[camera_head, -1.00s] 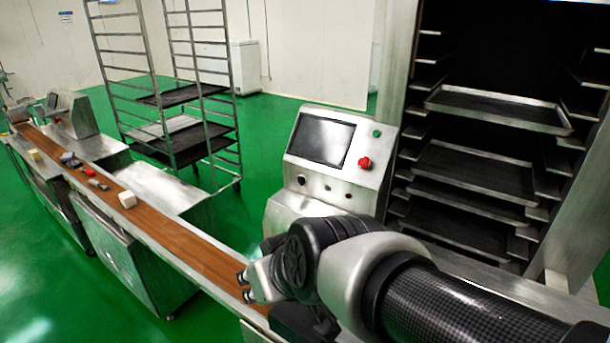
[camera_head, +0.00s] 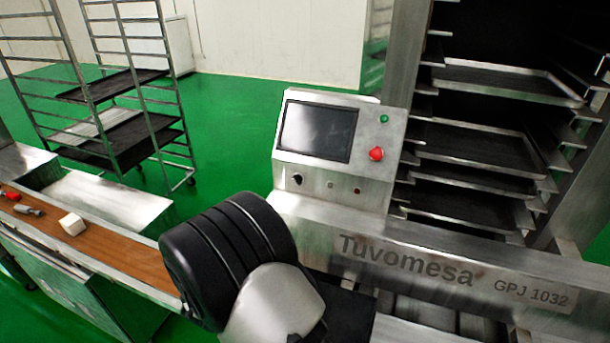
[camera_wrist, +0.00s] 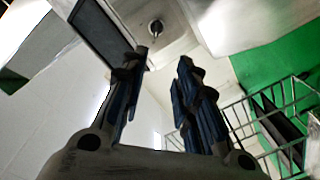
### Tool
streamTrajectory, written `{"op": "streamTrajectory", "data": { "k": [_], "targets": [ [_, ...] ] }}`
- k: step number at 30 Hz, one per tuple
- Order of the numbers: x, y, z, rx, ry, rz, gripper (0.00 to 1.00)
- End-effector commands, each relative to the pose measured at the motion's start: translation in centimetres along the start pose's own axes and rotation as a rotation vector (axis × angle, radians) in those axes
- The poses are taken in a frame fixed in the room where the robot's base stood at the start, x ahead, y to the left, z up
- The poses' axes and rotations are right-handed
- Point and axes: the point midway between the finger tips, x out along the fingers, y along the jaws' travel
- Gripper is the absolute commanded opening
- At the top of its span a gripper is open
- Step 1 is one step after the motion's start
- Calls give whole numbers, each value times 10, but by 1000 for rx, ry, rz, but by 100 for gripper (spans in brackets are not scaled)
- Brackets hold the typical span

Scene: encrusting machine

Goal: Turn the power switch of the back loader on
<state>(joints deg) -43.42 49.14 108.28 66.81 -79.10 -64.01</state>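The back loader's control panel (camera_head: 340,200) is a tilted steel box with a dark screen. A black rotary switch (camera_head: 297,179) sits at its lower left, below the screen. I cannot read a label by it. In the wrist view, the black switch (camera_wrist: 155,27) shows beyond and between my fingertips, apart from them. My gripper (camera_wrist: 158,66) is open and empty, with its two dark fingers pointing toward the panel. In the head view my arm shows in front of the panel's lower left, and the gripper itself is hidden.
A red button (camera_head: 376,154) and a small green button (camera_head: 384,119) sit right of the screen (camera_head: 317,131). The loader's tray rack (camera_head: 470,155) stands at right. A conveyor (camera_head: 110,243) runs at left. A wheeled rack (camera_head: 160,120) stands behind on green floor.

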Motion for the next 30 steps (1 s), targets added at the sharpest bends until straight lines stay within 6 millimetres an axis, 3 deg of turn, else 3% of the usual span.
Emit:
{"op": "streamTrajectory", "data": {
  "k": [4, 8, 24, 30],
  "targets": [
    [-1, -2, 5, -32, 4, 36, 28],
    [15, -1, 5, -29, 3, 37, 28],
    [130, 3, 6, -28, 3, 36, 28],
    [158, 4, 5, -27, 3, 34, 28]
  ]
}}
